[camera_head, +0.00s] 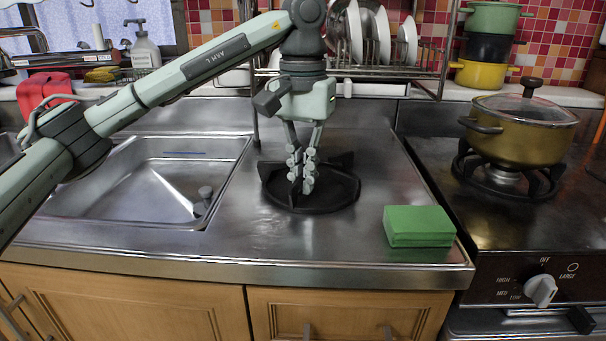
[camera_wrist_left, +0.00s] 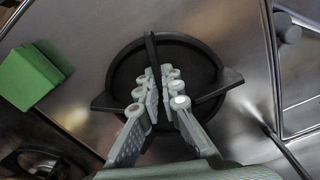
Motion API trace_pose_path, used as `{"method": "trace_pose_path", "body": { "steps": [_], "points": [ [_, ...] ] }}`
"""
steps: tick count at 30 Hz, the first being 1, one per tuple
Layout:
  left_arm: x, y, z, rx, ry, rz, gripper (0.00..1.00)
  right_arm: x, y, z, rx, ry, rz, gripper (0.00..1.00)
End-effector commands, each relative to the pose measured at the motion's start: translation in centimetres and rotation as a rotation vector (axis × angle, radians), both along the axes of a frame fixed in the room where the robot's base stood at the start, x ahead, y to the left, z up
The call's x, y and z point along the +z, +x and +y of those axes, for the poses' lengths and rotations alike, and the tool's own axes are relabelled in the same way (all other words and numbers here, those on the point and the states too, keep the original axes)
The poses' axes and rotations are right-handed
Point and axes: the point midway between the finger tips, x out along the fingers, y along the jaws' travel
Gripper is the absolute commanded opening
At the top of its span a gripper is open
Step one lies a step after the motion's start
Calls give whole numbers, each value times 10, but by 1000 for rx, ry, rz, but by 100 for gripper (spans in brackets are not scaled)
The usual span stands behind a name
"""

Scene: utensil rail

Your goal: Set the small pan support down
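The small pan support (camera_head: 335,196) is a black round piece with raised prongs, level at the steel counter between the sink and the stove. I cannot tell whether it touches the counter or hangs just above it. My left gripper (camera_head: 301,172) points straight down over it. In the left wrist view my left gripper's fingers (camera_wrist_left: 162,92) are close together on either side of a prong of the small pan support (camera_wrist_left: 127,72), shut on it. The fingers hide part of the prong. My right gripper is not in view.
A green block (camera_head: 418,226) lies on the counter, right of the support. The sink (camera_head: 130,180) is on the left. The stove (camera_head: 480,225) with a lidded pot (camera_head: 520,135) is on the right. A dish rack (camera_head: 385,66) stands behind. The counter's front strip is clear.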

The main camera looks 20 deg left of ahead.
Motion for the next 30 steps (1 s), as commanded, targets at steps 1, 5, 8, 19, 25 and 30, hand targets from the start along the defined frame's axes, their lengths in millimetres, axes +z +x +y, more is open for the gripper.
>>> {"method": "trace_pose_path", "body": {
  "steps": [1,5,8,19,25,30],
  "points": [
    [-2,0,0,0,0,0,6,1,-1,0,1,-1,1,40],
    [-1,0,0,0,0,0,22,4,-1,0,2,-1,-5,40],
    [-1,0,0,0,0,0,26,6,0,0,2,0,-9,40],
    [13,1,0,1,0,-4,26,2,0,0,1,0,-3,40],
    [56,1,0,1,2,-6,26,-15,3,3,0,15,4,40],
    [91,1,0,1,1,-4,26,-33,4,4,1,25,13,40]
  ]
}}
